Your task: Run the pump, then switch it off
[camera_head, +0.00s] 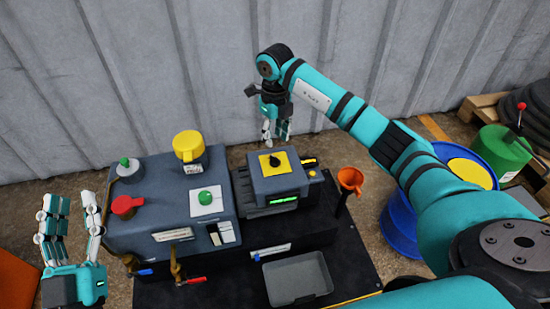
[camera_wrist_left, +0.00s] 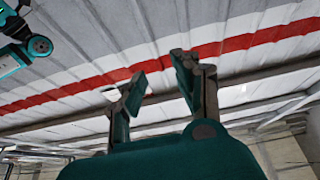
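A grey pump unit (camera_head: 266,186) stands right of the larger grey furnace body (camera_head: 158,230) in the head view. On its top is a black rotary switch (camera_head: 275,160) on a yellow plate. A green display (camera_head: 284,200) is lit on its front. My right gripper (camera_head: 276,138) hangs fingers-down just behind the switch, apart from it; its fingers are apart and empty. My left gripper (camera_head: 72,220) is at the far left, fingers up, open and empty; in the left wrist view its fingers (camera_wrist_left: 160,85) stand wide apart.
An orange funnel (camera_head: 350,181) stands right of the pump. A grey tray (camera_head: 297,278) lies in front. A blue drum (camera_head: 399,226) is at the right, partly behind my right arm.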

